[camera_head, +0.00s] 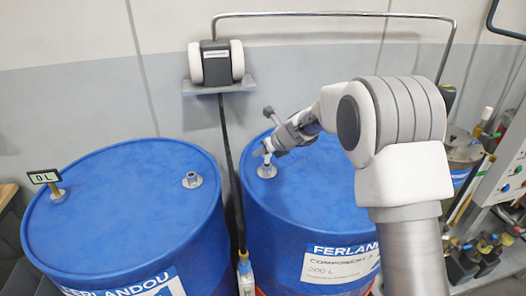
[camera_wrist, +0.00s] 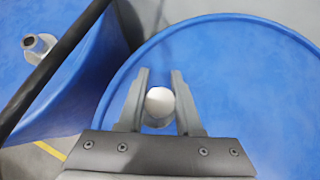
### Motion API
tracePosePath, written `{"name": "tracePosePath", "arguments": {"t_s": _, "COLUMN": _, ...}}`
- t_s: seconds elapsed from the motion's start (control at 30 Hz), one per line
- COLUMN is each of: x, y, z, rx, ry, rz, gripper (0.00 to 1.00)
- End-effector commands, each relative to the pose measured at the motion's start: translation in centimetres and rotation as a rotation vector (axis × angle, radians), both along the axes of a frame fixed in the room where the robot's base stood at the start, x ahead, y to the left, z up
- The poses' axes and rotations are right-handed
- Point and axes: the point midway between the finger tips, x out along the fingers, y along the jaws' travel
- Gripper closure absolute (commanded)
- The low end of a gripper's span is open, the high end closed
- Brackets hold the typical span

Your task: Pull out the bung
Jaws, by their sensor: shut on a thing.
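The bung (camera_wrist: 159,103) shows in the wrist view as a pale round knob between the two fingers of my gripper (camera_wrist: 158,95). My gripper is shut on it, with a finger on either side. In the head view my gripper (camera_head: 265,154) is just above a light metal neck (camera_head: 266,170) on top of the right blue drum (camera_head: 320,215). The fingers and the small scale hide how far the bung sits in the neck; I cannot tell whether it is seated or raised.
A dark hose (camera_head: 228,150) hangs between the drums from a wall-mounted pump unit (camera_head: 216,63). Bottles and equipment (camera_head: 485,245) crowd the right side.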

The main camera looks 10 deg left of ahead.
Motion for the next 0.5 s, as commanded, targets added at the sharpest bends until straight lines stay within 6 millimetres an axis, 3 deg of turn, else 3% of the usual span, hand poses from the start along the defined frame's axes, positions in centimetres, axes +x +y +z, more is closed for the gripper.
{"name": "tracePosePath", "arguments": {"t_s": 0.5, "x": 0.0, "y": 0.0, "z": 2.1, "rx": 0.000, "ry": 0.000, "rz": 0.000, "gripper": 1.00}}
